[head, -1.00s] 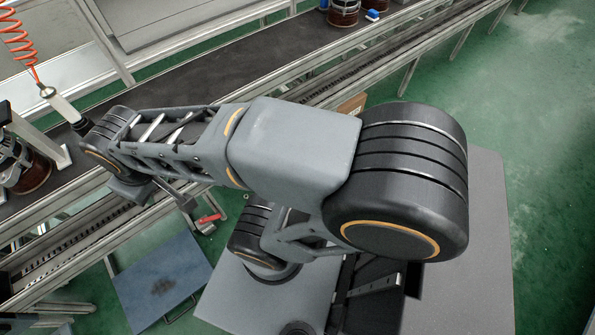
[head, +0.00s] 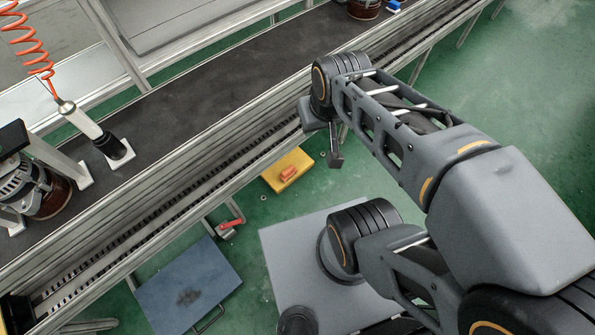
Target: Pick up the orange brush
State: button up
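A small orange piece (head: 288,173), which looks like the orange brush, lies on top of a yellow block (head: 272,182) beside the conveyor's near side. My gripper (head: 335,160) is at the end of my arm, up and right of the orange piece in the picture and apart from it. Only a small dark part of the gripper shows below the wrist. The fingers are too small and partly hidden, so I cannot tell if they are open.
A conveyor (head: 215,95) with metal rails runs diagonally behind. An alternator (head: 35,190) and a hanging tool (head: 90,125) are at left. A red handle (head: 231,223) and a blue plate (head: 165,285) are low at left. A small blue piece (head: 393,6) is at top.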

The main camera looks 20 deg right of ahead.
aim_at(289, 172)
jog(key=u, duration=2.45)
jog(key=k, duration=1.5)
jog(key=z, duration=0.3)
jog(key=i, duration=0.4)
jog(key=z, duration=0.1)
